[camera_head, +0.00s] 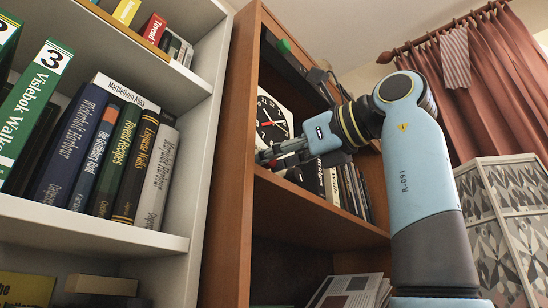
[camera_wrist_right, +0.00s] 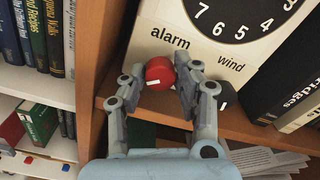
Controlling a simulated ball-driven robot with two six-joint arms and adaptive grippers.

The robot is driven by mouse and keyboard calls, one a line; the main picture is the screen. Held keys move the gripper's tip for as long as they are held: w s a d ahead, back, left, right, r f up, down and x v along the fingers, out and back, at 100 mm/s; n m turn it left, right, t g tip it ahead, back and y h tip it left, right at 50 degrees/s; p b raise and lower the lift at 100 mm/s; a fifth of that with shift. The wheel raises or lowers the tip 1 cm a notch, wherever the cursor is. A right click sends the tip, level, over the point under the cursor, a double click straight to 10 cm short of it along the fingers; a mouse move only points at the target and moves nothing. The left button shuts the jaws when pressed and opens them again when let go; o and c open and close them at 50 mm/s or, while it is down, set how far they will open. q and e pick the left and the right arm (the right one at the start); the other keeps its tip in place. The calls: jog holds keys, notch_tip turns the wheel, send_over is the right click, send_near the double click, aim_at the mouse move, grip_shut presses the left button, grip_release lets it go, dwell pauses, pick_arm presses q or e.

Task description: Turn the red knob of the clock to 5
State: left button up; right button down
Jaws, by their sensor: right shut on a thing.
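The white clock (camera_head: 287,121) with a black dial ring and a red hand stands on the brown shelf in the head view. In the wrist view its front (camera_wrist_right: 165,27) shows the words "alarm" and "wind". The red knob (camera_wrist_right: 160,70) sits under "alarm" and has a white mark pointing down and left. A black knob (camera_wrist_right: 228,95) under "wind" is partly behind a finger. My right gripper (camera_head: 268,157) is at the clock's lower front; in the wrist view its fingers (camera_wrist_right: 163,78) are closed on the red knob from both sides. My left gripper is out of view.
Dark books (camera_wrist_right: 282,75) stand close to the right of the clock. The brown shelf board (camera_head: 300,205) runs below my gripper. A white bookcase (camera_head: 120,235) full of books is to the left, beyond the brown side panel (camera_head: 228,150).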

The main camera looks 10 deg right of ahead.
jog(key=c, duration=1)
grip_release()
jog(key=shift+v, duration=6)
